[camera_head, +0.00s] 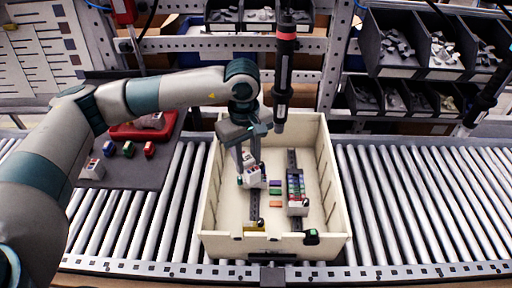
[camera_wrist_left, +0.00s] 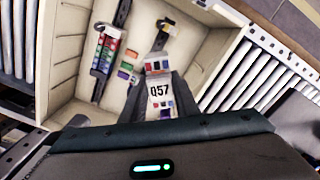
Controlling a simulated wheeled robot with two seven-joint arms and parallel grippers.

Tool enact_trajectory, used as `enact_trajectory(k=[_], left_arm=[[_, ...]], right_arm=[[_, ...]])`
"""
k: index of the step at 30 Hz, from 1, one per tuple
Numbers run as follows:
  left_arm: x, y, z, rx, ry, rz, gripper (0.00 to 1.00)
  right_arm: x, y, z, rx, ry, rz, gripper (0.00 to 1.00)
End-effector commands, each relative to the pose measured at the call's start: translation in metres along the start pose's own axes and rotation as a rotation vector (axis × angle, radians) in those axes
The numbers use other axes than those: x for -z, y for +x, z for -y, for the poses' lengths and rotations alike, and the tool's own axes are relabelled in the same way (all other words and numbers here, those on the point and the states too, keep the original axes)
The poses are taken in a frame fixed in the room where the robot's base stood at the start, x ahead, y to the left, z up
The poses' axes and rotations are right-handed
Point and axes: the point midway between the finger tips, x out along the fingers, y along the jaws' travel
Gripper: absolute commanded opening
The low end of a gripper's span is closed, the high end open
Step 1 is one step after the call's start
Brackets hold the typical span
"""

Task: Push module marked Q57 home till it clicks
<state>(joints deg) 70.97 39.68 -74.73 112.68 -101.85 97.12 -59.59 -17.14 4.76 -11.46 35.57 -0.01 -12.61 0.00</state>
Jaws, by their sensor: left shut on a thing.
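The white module marked Q57 (camera_wrist_left: 159,90) is between the fingers of my left gripper (camera_wrist_left: 160,98), its label facing the wrist camera. In the head view the left gripper (camera_head: 251,172) reaches down into the cream tote and is shut on the module (camera_head: 254,181). A dark rail (camera_head: 255,205) runs along the tote floor from beside the module towards the front; it also shows in the wrist view (camera_wrist_left: 162,38). The module lies in line with this rail, at its far part. I cannot tell whether it is fully seated. My right gripper is not in view.
The cream tote (camera_head: 340,210) stands on a roller conveyor (camera_head: 400,190). A second rail with a row of modules (camera_head: 296,190) is to the right, with loose coloured pieces (camera_head: 275,189) between. A screwdriver (camera_head: 284,75) hangs above the tote. A dark mat (camera_head: 150,172) with small modules lies left.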

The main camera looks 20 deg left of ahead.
Motion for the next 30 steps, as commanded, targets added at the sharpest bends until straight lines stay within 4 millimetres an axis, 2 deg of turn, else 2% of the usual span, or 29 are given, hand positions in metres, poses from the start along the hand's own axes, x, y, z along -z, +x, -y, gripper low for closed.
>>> enact_trajectory(k=[1,3,9,15,21,30], left_arm=[[0.000,-0.007,-0.004,0.003,-0.095,0.002,0.01],[0.001,-0.005,-0.010,0.003,-0.231,0.000,0.01],[0.003,0.003,-0.021,0.004,-0.581,-0.006,0.01],[0.003,0.012,-0.027,0.003,-0.837,-0.015,0.01],[0.004,0.018,-0.029,0.001,-0.960,-0.020,0.01],[0.004,0.019,-0.030,0.000,-0.976,-0.021,0.01]], right_arm=[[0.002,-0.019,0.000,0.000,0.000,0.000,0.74],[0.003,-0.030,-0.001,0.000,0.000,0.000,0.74],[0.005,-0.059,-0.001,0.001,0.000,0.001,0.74],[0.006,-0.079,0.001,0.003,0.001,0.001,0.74],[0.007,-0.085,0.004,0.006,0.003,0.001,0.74],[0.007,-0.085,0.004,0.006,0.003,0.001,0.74]])
